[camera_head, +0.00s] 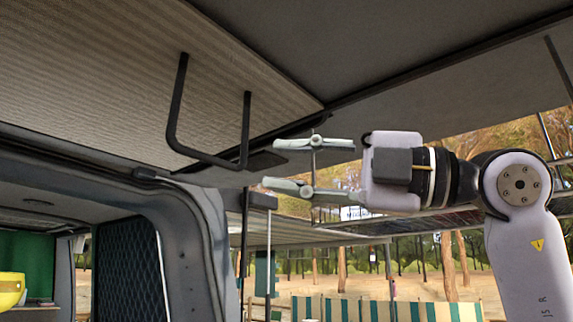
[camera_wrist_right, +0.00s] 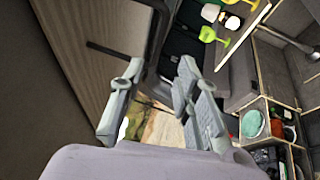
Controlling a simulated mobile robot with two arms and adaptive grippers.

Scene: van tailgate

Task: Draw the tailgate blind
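The tailgate blind (camera_head: 110,75) is a ribbed beige panel overhead at the upper left of the head view; it also shows at the top left of the wrist view (camera_wrist_right: 75,40). A black U-shaped handle (camera_head: 173,115) hangs down from it. My right gripper (camera_head: 271,164) is open and empty, its two pale fingers pointing left, just right of the handle's lower end. A gap seems to remain between the fingertips and the handle. In the right wrist view the handle's dark bar (camera_wrist_right: 157,40) passes just beyond the open fingers. My left gripper is out of view.
The grey van door frame (camera_head: 185,215) stands below the handle. A dark quilted panel (camera_head: 130,270) and a yellow item (camera_head: 11,290) are at the lower left. A striped windbreak (camera_head: 390,309) stands outside. The wrist view shows wooden shelves (camera_wrist_right: 262,105) with dishes.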

